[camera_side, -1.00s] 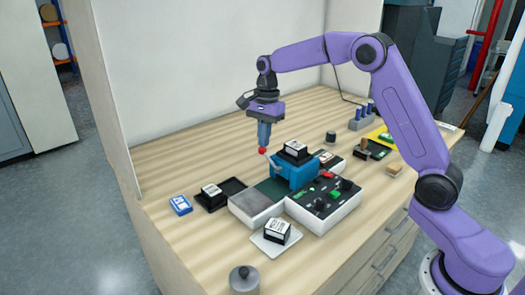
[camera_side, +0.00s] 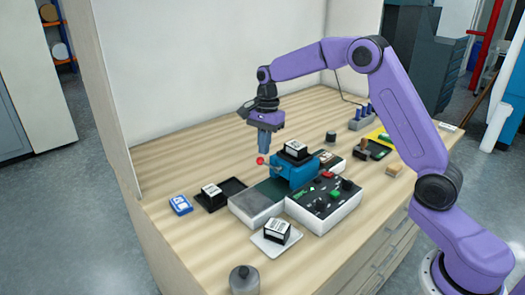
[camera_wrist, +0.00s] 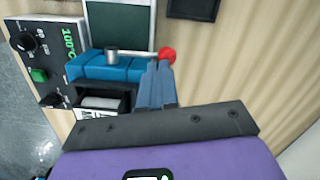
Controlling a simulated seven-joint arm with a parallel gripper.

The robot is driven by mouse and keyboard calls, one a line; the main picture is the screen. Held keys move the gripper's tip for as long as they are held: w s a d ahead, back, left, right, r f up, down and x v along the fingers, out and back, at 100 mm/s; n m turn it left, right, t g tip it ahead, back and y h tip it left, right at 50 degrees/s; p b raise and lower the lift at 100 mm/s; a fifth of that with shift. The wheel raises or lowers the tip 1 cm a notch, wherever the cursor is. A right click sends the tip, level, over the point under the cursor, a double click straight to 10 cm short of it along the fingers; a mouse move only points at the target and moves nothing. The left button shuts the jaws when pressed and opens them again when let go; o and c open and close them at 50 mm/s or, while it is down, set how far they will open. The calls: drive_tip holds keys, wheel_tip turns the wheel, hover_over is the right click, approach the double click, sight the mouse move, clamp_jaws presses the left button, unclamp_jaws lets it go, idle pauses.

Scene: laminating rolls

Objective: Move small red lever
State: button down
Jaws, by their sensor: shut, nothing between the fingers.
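The small red lever is a red ball knob (camera_side: 260,161) on a short metal rod, on the left side of the blue roller unit (camera_side: 291,168). In the wrist view the red knob (camera_wrist: 167,55) sits at the end of a silver rod that pivots on top of the blue unit (camera_wrist: 120,66). My gripper (camera_side: 264,150) points down just above and beside the knob. In the wrist view my gripper (camera_wrist: 159,66) has its fingers together, close against the rod near the knob; I cannot tell whether they touch it. Nothing is held.
A control box (camera_side: 325,204) with knobs and a green button stands beside the blue unit. A box-topped white card (camera_side: 276,238), a black tray (camera_side: 221,194), a blue box (camera_side: 180,205) and a grey canister (camera_side: 244,279) lie around. The table at the left back is clear.

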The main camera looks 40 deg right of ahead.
drive_tip(key=d, duration=0.2)
drive_tip(key=w+r, duration=0.1)
drive_tip(key=shift+d, duration=0.4)
wheel_tip(320, 180, up, 17)
drive_tip(key=d, duration=0.1)
drive_tip(key=shift+w+d+r, duration=0.15)
drive_tip(key=shift+d, duration=0.2)
idle(0.5)
